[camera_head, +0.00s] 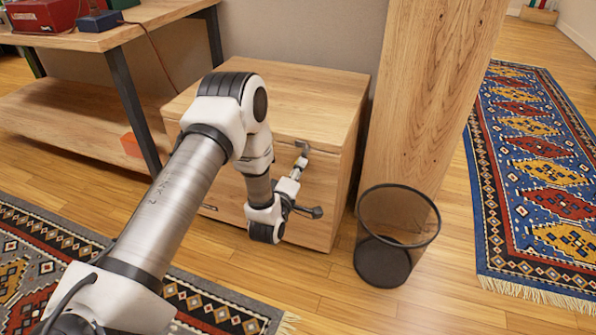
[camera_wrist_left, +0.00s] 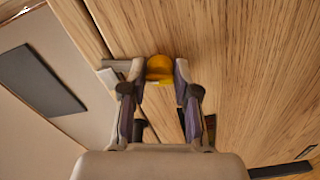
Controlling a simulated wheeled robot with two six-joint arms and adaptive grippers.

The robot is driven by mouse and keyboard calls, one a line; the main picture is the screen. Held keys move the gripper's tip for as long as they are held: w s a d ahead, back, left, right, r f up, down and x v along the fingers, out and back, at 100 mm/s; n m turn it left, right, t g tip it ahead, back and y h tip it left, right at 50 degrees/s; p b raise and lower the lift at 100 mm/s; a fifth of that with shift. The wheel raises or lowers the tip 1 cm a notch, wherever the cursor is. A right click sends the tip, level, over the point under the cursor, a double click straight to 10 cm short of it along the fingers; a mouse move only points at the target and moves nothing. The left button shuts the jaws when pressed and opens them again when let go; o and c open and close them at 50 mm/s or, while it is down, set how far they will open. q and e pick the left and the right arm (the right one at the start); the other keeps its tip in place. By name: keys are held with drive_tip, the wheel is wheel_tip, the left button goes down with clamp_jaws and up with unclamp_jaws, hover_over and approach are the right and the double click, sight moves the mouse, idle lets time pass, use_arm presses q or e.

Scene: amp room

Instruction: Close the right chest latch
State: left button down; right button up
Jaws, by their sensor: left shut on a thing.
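The wooden chest (camera_head: 310,95) stands on the floor, with its lid down over the front as far as I can see. My left gripper (camera_head: 303,152) is at the right part of its front, just below the lid edge. In the left wrist view the right chest latch (camera_wrist_left: 160,68) is a small yellow piece at the seam in the wood. My left gripper (camera_wrist_left: 156,78) has its two fingers on either side of it and is shut on it. The arm hides part of the chest front in the head view. My right gripper is not in view.
A dark mesh bin (camera_head: 385,262) stands right of the chest, beside a wooden post (camera_head: 420,100). A wooden desk (camera_head: 105,40) with a red box (camera_head: 45,14) is at the left. Patterned rugs (camera_head: 535,170) lie at the right and front left.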

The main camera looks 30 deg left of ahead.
use_arm(q)
drive_tip(key=shift+n, duration=1.7)
drive_tip(key=c, duration=0.8)
unclamp_jaws()
drive_tip(key=shift+c, duration=0.2)
drive_tip(key=v, duration=1.1)
drive_tip(key=shift+s, duration=0.4)
